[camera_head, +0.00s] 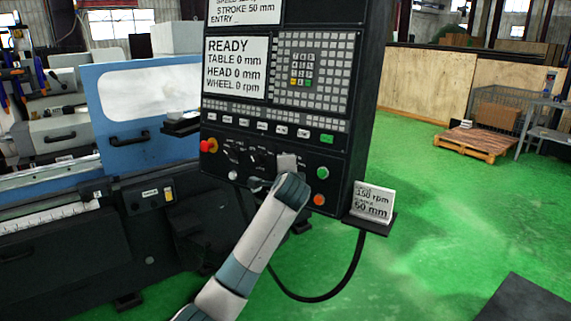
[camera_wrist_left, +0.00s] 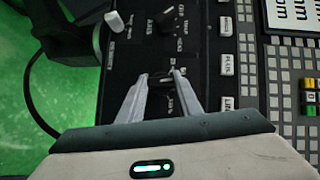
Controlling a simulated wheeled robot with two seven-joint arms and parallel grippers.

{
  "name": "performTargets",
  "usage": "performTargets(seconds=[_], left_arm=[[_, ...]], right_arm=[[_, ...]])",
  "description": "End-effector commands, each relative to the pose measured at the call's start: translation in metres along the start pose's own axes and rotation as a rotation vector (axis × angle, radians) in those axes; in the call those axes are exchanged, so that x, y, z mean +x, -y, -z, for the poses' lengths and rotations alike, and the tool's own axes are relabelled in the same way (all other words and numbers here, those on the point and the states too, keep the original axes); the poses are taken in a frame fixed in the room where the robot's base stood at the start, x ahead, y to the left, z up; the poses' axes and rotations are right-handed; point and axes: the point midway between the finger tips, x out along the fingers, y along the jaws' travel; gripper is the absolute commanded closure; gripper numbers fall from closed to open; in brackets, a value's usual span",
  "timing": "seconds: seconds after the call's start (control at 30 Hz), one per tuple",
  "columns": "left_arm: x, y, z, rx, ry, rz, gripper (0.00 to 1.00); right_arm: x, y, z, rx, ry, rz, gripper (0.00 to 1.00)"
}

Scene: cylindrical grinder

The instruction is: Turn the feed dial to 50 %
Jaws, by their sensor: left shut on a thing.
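The control panel (camera_head: 255,150) stands upright in the middle of the head view, with a row of dark dials low on its face. My left gripper (camera_head: 287,163) is at this row, its arm coming up from below. In the left wrist view my two left fingers (camera_wrist_left: 163,75) close on a small dark dial, the feed dial (camera_wrist_left: 162,78), with printed marks around it. Its pointer and setting are too small to read. Another dark dial (camera_wrist_left: 166,20) sits beyond it, apart from the fingers. My right gripper is in neither view.
A red stop button (camera_head: 208,146), a green button (camera_head: 323,172) and an orange button (camera_head: 319,200) are on the panel. A black cable (camera_head: 345,280) hangs below.

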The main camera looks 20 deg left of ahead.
Motion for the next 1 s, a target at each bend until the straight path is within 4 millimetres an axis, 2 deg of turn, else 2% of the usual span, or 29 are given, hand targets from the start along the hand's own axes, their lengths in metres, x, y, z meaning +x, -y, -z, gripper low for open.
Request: performTargets(seconds=[0.03,0.3,0.9,0.93,1.0], left_arm=[[-0.001,0.002,0.001,-0.019,0.001,-0.019,0.91],[0.0,0.002,0.0,-0.104,0.001,-0.076,0.91],[0.0,-0.001,0.0,-0.137,0.001,-0.097,0.91],[0.0,-0.001,0.0,-0.137,0.001,-0.097,0.64],[0.0,0.0,0.0,-0.137,0.001,-0.097,0.5]], right_arm=[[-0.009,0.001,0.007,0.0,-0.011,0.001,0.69],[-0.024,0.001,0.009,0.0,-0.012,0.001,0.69],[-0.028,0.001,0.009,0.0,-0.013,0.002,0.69],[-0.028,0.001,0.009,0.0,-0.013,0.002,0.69],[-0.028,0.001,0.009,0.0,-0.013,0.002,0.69]])
